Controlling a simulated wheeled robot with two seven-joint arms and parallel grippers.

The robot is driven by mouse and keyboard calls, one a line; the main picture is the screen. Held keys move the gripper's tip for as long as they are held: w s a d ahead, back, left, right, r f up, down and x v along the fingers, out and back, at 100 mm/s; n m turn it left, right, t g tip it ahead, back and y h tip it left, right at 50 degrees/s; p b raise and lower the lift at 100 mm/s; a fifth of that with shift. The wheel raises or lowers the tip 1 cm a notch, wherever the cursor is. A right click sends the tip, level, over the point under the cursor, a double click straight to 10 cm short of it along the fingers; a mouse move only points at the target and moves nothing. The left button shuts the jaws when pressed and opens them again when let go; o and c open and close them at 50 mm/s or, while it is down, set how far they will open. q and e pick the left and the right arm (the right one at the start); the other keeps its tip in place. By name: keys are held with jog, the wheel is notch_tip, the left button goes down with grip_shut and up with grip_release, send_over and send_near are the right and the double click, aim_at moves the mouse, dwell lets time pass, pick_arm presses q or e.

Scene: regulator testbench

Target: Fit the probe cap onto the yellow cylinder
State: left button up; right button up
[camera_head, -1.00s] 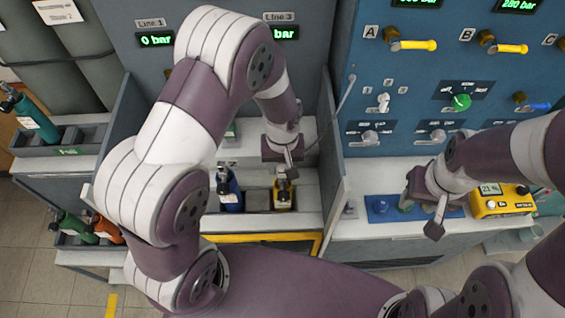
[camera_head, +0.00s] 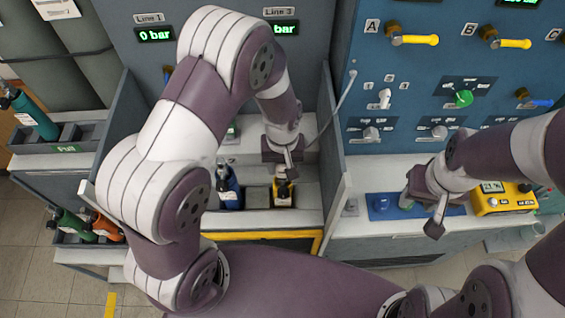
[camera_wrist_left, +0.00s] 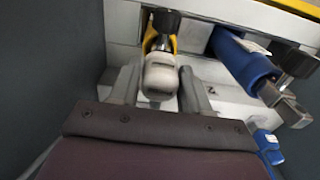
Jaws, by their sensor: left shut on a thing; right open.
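The yellow cylinder (camera_head: 283,191) stands in the tray bay below my left gripper (camera_head: 288,161) in the head view. In the left wrist view, its yellow body (camera_wrist_left: 152,38) and black knob (camera_wrist_left: 166,21) show just beyond the fingertips. A pale rounded piece, which looks like the probe cap (camera_wrist_left: 160,76), sits between the fingers of my left gripper (camera_wrist_left: 160,88), which is shut on it. It is close to the cylinder; I cannot tell whether they touch. My right gripper (camera_head: 428,208) is open and empty over the right counter.
A blue cylinder (camera_head: 229,188) stands to the left in the same tray; it is also in the left wrist view (camera_wrist_left: 243,62). Grey side walls (camera_head: 337,180) flank the bay. A yellow meter (camera_head: 503,198) and blue mat (camera_head: 383,206) lie on the right counter.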

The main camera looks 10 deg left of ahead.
pick_arm(q)
jog(key=shift+f, duration=0.4)
jog(key=o, duration=1.1)
jog(key=shift+o, duration=0.2)
jog(key=shift+r, duration=0.1)
notch_tip(320, 180, up, 12)
jog(key=b, duration=0.2)
jog(key=shift+r, duration=0.25)
